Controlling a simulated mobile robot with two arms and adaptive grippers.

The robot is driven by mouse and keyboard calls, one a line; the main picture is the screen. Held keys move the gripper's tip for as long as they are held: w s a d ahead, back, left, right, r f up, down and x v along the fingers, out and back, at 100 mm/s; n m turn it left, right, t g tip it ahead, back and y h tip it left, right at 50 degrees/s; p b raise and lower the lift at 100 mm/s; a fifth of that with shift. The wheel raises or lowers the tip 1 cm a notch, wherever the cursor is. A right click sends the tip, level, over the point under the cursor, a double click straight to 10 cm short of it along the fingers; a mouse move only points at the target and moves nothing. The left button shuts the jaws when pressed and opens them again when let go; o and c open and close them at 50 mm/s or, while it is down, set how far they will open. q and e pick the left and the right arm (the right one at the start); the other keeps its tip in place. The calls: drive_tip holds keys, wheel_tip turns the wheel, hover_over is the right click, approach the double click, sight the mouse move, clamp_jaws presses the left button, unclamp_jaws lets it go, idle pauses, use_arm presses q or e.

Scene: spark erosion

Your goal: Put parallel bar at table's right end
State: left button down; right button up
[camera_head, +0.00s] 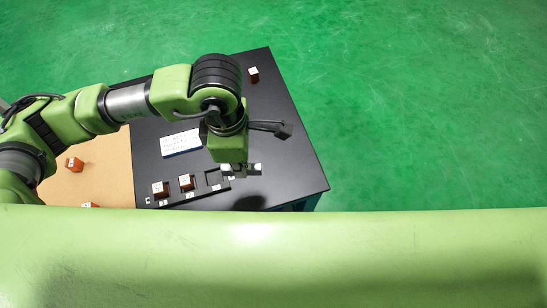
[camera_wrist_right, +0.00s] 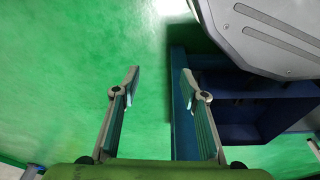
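My left gripper (camera_head: 241,169) is low over the front right part of the black table (camera_head: 285,150), seen from above. Pale metallic pieces show at both sides of its green body; I cannot tell whether they are fingertips or the ends of a bar, so its opening is unclear. No parallel bar can be made out for certain. My right gripper (camera_wrist_right: 162,105) is open and empty in the right wrist view, its two fingers wide apart. It is above green floor beside a blue cabinet (camera_wrist_right: 240,115).
A black slotted rack (camera_head: 213,180) along the table's front holds brown blocks (camera_head: 160,188) (camera_head: 185,182). A white lettered plate (camera_head: 180,142) lies behind it. A brown block with a white top (camera_head: 253,74) stands at the far edge. Orange blocks (camera_head: 74,164) lie on the tan surface (camera_head: 100,180).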

use_arm(q)
drive_tip(key=d+f+n+b, duration=0.1)
drive_tip(key=n, duration=0.1)
drive_tip(key=shift+d+f+n+b, duration=0.2)
drive_tip(key=shift+n+b, duration=0.1)
drive_tip(key=shift+n, duration=0.1)
drive_tip(key=shift+w+d, duration=0.1)
drive_tip(key=shift+d, duration=0.05)
drive_tip(key=w+d+f, duration=0.3)
drive_tip(key=w+f, duration=0.1)
drive_tip(key=w, duration=0.4)
drive_tip(key=b, duration=0.2)
hover_over(274, 152)
drive_tip(key=f, duration=0.5)
drive_tip(key=shift+s+a, duration=0.2)
drive_tip(key=shift+s, duration=0.15)
drive_tip(key=shift+w+d+f, duration=0.2)
drive_tip(key=shift+w+f, duration=0.25)
drive_tip(key=shift+f, duration=0.15)
wheel_tip(274, 152, down, 3)
drive_tip(key=shift+r, duration=0.1)
use_arm(e)
wheel_tip(274, 152, up, 10)
drive_tip(key=w, duration=0.2)
drive_tip(key=shift+w+f+t, duration=0.25)
drive_tip(key=shift+w+t, duration=0.05)
drive_tip(key=shift+w, duration=0.05)
drive_tip(key=shift+r, duration=0.3)
